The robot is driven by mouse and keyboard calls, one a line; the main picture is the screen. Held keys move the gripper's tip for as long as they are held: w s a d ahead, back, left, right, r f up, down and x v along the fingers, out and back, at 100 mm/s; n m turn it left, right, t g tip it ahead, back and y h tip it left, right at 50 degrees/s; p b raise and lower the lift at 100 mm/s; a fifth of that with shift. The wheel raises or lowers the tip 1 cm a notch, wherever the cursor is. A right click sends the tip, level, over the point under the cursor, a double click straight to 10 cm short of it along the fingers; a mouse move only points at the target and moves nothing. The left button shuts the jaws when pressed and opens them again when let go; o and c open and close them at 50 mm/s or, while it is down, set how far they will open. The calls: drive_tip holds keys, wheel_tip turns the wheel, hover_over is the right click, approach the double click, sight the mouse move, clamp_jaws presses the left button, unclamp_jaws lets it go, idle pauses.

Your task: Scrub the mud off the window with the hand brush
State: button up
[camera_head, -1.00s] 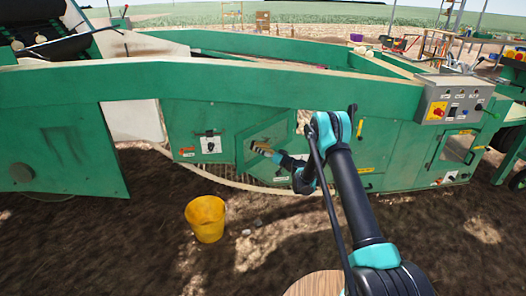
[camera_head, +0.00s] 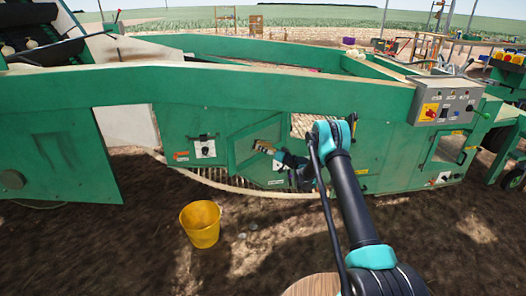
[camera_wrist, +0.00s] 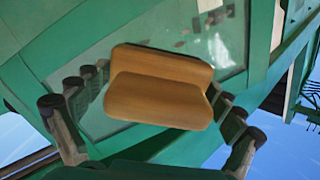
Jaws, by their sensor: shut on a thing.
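My gripper (camera_wrist: 155,108) is shut on the hand brush (camera_wrist: 160,85), a brown wooden block between its two fingers. In the head view the brush (camera_head: 265,146) and my gripper (camera_head: 277,155) are in front of the green machine's side. In the wrist view a pale pane (camera_wrist: 125,133) in a green frame lies beyond the brush. Small brown-red marks (camera_wrist: 185,42) show on it; I cannot tell mud from reflection. Bristle contact with the pane is hidden. A pale window-like panel (camera_head: 450,148) is in the machine's right-hand door.
A yellow bucket (camera_head: 201,223) stands on the soil left of my arm. A grey control box (camera_head: 447,100) juts from the machine at right. A pale curved hose or strip (camera_head: 230,187) runs along its lower edge. Open soil lies in front.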

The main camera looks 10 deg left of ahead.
sight(270, 145)
drive_tip(key=shift+w+d, duration=0.6)
drive_tip(key=shift+w, duration=0.25)
drive_tip(key=shift+w+d, duration=0.55)
drive_tip(key=shift+w, duration=0.3)
drive_tip(key=shift+w+d, duration=0.65)
drive_tip(key=shift+w, duration=0.15)
drive_tip(key=shift+c, duration=0.9)
drive_tip(key=shift+w+d, duration=0.45)
drive_tip(key=shift+w, duration=0.05)
drive_tip(key=c, duration=0.3)
drive_tip(key=shift+w+d, duration=0.35)
drive_tip(key=shift+s+a, duration=0.1)
